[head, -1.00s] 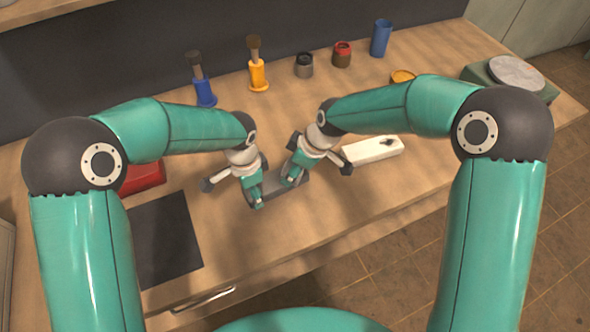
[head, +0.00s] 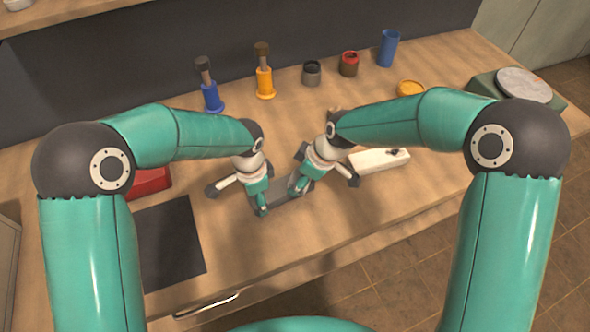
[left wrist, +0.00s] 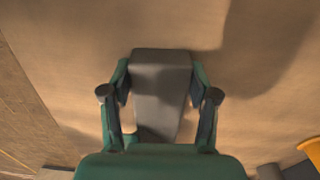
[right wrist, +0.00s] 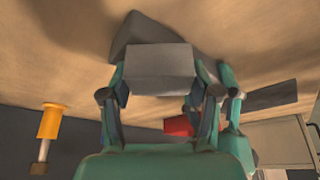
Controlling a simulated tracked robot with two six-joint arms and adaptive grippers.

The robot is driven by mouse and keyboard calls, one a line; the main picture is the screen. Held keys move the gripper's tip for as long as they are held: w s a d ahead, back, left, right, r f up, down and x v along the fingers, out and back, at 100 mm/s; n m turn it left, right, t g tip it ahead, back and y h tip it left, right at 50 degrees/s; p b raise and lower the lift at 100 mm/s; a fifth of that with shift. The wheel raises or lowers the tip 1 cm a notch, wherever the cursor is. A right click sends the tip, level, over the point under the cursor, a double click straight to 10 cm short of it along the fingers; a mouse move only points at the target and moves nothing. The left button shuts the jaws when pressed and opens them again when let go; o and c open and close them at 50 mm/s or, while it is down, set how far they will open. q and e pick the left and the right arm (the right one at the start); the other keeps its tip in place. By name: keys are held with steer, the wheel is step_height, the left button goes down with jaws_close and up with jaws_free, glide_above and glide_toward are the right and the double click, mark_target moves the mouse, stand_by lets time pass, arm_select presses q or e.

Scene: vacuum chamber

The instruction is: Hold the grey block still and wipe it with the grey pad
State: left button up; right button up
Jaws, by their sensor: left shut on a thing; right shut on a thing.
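The grey block (head: 286,196) lies on the wooden bench in front of me. My left gripper (head: 263,207) is shut on its left end, and the left wrist view shows the block (left wrist: 162,70) between the fingers (left wrist: 160,95). My right gripper (head: 299,187) is over the block's right part. In the right wrist view its fingers (right wrist: 160,95) are shut on the grey pad (right wrist: 160,70), with the block (right wrist: 140,32) showing just behind. I cannot tell whether the pad touches the block. The pad is mostly hidden in the head view.
A white piece (head: 379,160) lies right of the grippers. A red object (head: 150,182) and dark mat (head: 170,245) are at left. Blue (head: 211,98) and yellow (head: 265,84) tools, small jars (head: 312,73) and a blue cup (head: 388,48) stand behind. The front bench strip is clear.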

steer(key=shift+s+d, duration=0.3)
steer(key=shift+s, duration=0.4)
steer(key=w+a, duration=0.1)
steer(key=w, duration=0.3)
steer(key=w+a, duration=0.1)
steer(key=w, duration=0.1)
steer(key=shift+a+f, duration=0.1)
steer(key=shift+a, duration=0.2)
step_height(320, 180, up, 8)
arm_select(q)
steer(key=o, duration=1.5)
step_height(320, 180, up, 12)
arm_select(e)
steer(key=shift+s, duration=0.1)
